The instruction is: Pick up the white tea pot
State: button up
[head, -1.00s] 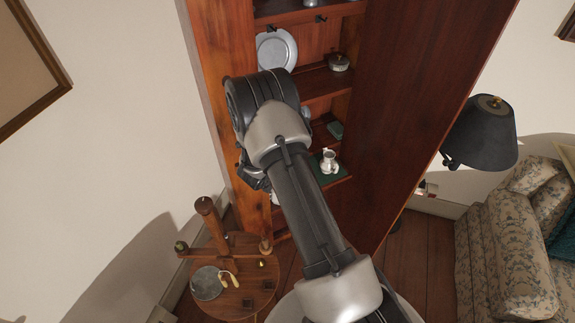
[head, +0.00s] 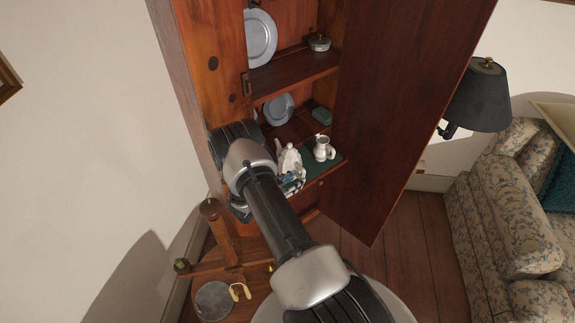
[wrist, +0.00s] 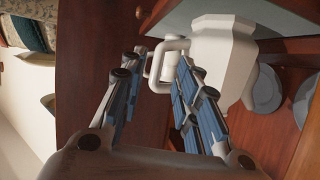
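The white tea pot (head: 289,160) stands on a green-covered lower shelf of the wooden cabinet in the head view. In the wrist view the pot (wrist: 222,58) appears sideways, with its handle (wrist: 157,66) toward my gripper (wrist: 157,70). The fingers are spread, and the handle loop shows between their tips. I cannot tell whether either finger touches it. In the head view my gripper (head: 291,182) is just in front of the pot, partly hidden by my arm.
A white pitcher (head: 323,149) stands right of the pot. Grey plates (head: 279,108) lean behind it and on the shelf above (head: 262,38). The open cabinet door (head: 400,110) bounds the right side. A round wooden table (head: 240,299) is below left.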

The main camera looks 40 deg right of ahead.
jog(key=b+x, duration=0.1)
jog(key=x, duration=0.2)
jog(key=shift+w+d+f, duration=0.15)
jog(key=shift+d, duration=0.15)
grip_shut()
jog(key=shift+w, duration=0.1)
dwell(0.5)
